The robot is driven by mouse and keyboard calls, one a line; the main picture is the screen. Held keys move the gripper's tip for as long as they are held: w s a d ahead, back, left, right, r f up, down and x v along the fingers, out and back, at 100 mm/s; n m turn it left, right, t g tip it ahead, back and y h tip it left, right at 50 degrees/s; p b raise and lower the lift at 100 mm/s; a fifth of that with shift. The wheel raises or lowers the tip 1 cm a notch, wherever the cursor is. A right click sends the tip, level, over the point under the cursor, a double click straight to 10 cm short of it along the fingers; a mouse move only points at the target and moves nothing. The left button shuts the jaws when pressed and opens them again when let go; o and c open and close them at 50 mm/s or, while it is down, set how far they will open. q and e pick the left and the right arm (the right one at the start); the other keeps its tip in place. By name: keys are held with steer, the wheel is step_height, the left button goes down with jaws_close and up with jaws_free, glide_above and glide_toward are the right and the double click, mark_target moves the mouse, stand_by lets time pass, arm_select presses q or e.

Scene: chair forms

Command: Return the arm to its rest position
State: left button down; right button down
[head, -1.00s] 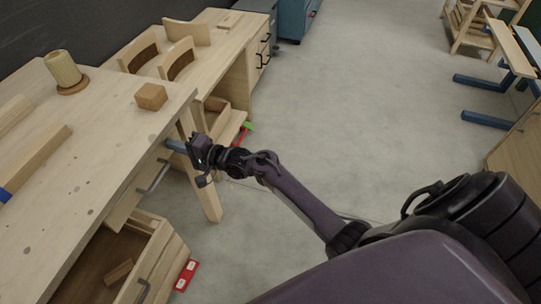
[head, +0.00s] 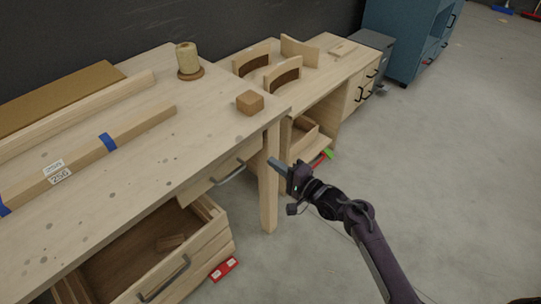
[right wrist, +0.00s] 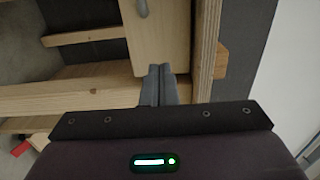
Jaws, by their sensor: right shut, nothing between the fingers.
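My right gripper (head: 275,163) is shut and empty. In the head view it is in front of the workbench's right front leg (head: 268,190), beside the handle of the upper drawer (head: 230,173). Its shut fingers (right wrist: 158,85) also show in the right wrist view, in front of pale wooden furniture. I cannot tell whether they touch the wood. My right arm (head: 372,240) reaches in from the lower right. My left gripper is not in view.
The workbench (head: 140,165) carries a wooden block (head: 250,102), a cylinder on a round base (head: 187,58) and long boards. Its lower drawer (head: 215,245) is open with a small block inside. A red object (head: 224,268) lies on the floor. Open floor (head: 450,170) is at right.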

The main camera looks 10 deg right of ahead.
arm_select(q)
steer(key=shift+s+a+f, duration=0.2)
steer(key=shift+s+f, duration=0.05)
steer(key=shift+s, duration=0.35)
arm_select(e)
steer(key=v, duration=0.6)
steer(key=shift+f, duration=0.1)
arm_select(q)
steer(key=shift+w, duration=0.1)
